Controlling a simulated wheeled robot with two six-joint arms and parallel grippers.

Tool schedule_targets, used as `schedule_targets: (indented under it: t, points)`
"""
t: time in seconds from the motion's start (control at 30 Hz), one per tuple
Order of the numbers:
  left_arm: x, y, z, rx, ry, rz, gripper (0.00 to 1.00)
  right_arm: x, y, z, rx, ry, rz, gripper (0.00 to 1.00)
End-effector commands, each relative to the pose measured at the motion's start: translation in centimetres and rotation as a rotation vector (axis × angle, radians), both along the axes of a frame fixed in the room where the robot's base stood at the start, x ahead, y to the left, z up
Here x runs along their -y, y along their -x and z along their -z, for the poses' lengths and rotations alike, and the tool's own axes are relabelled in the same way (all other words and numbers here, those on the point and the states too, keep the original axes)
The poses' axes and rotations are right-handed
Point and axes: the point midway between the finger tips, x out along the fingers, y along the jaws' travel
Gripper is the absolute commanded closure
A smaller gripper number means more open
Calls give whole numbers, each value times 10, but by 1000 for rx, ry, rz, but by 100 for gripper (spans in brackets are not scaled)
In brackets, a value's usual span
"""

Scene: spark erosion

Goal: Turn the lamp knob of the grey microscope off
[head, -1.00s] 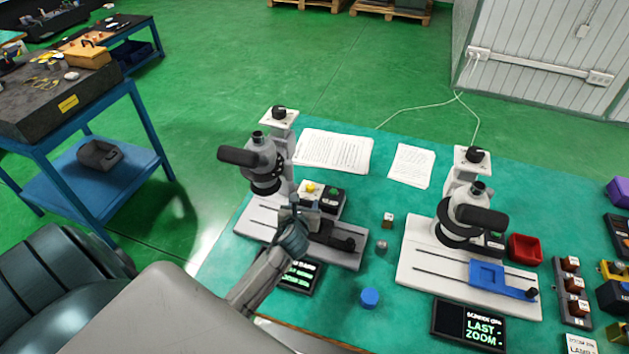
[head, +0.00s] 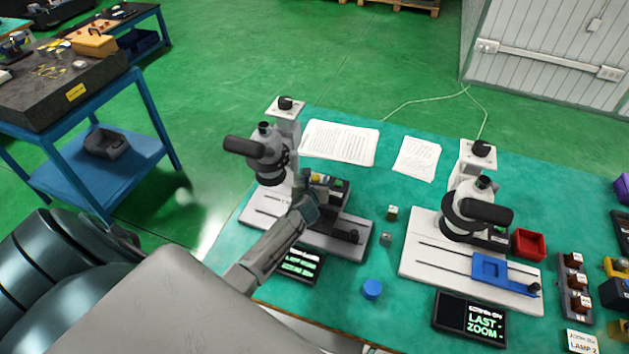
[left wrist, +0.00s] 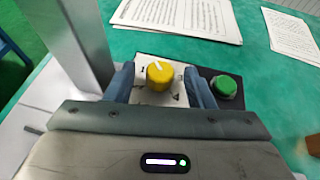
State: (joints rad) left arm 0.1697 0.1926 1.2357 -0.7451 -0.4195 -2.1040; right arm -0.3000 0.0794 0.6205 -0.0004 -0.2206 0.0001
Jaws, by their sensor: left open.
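The grey microscope (head: 267,160) stands at the left of the teal table, with a grey base (head: 343,245). Beside its column is a small control box with a yellow knob (head: 317,178) and a green button (head: 338,184). In the left wrist view the yellow knob (left wrist: 159,75) has a white pointer mark tilted up and to the left, and the green button (left wrist: 224,87) is to its right. My left gripper (head: 305,190) is open at the box. In the wrist view its fingers (left wrist: 159,85) are on either side of the knob, with gaps visible. My right gripper is not in view.
A second, whiter microscope (head: 470,210) with a blue slide holder (head: 490,268) stands at the right. The microscope column (left wrist: 85,45) is close to my left finger. Papers (head: 340,142) lie behind.

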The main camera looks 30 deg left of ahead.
Motion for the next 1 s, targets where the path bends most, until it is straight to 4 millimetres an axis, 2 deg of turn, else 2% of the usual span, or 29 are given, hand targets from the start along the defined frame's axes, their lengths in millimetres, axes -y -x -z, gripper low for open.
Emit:
schedule_targets:
  t: [0.07, 0.1, 0.3, 0.33, 0.67, 1.0]
  points:
    - [0, 0, 0, 0, 0, 0, 51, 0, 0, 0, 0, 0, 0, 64]
    - [0, 0, 0, 0, 0, 0, 55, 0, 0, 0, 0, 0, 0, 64]
    - [0, 0, 0, 0, 0, 0, 94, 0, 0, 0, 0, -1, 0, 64]
    - [0, 0, 0, 0, 0, 0, 96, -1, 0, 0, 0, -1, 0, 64]
    - [2, -1, 2, 1, 2, -46, 96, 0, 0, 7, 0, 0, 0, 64]
    - [7, -4, 3, 2, 4, -280, 96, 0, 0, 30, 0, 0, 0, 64]
